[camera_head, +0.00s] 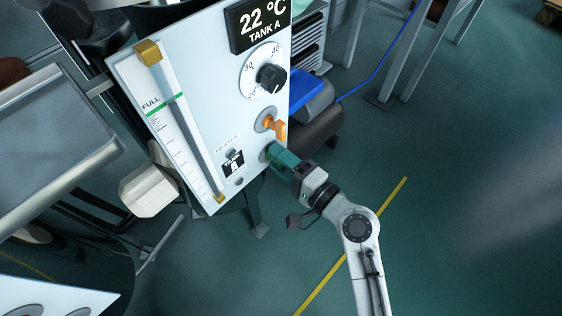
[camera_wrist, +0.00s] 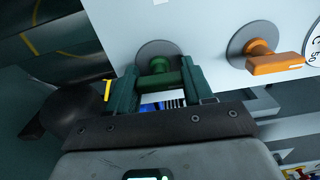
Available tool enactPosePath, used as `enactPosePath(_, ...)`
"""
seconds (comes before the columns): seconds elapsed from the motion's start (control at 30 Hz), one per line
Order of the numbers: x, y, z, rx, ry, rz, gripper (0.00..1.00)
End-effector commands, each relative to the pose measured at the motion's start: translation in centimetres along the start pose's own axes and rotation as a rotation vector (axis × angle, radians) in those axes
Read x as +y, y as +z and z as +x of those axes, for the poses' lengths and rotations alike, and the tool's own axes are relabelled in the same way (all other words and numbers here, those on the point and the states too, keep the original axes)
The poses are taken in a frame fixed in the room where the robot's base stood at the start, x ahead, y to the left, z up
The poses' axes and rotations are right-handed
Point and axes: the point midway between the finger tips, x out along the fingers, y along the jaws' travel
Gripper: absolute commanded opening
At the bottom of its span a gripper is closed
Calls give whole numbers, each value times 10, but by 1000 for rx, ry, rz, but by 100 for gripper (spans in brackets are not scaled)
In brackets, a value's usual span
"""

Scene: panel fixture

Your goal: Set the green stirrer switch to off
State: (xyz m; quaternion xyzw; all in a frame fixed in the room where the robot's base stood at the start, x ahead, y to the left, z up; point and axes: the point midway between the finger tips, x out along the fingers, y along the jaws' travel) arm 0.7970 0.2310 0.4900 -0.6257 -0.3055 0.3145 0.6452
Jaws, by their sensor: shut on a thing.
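The green stirrer switch (camera_wrist: 158,66) sits on a round grey plate (camera_wrist: 156,50) on the white panel (camera_head: 190,75). In the wrist view its green knob lies between the two dark green fingers of my gripper (camera_wrist: 160,78), which is shut on it. In the head view my gripper (camera_head: 277,154) reaches the panel's lower right part, and the fingers hide most of the switch. The exact angle of the switch's handle is hard to tell.
An orange switch (camera_head: 274,126) is close beside the gripper; it also shows in the wrist view (camera_wrist: 272,62). Open floor (camera_head: 450,230) lies to the right.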

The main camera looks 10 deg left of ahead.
Motion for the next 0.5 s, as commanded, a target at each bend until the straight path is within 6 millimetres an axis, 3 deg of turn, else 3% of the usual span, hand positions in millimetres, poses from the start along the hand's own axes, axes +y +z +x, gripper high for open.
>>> enactPosePath(0.5, 2, 1, 0, -2, 4, -47, 21)
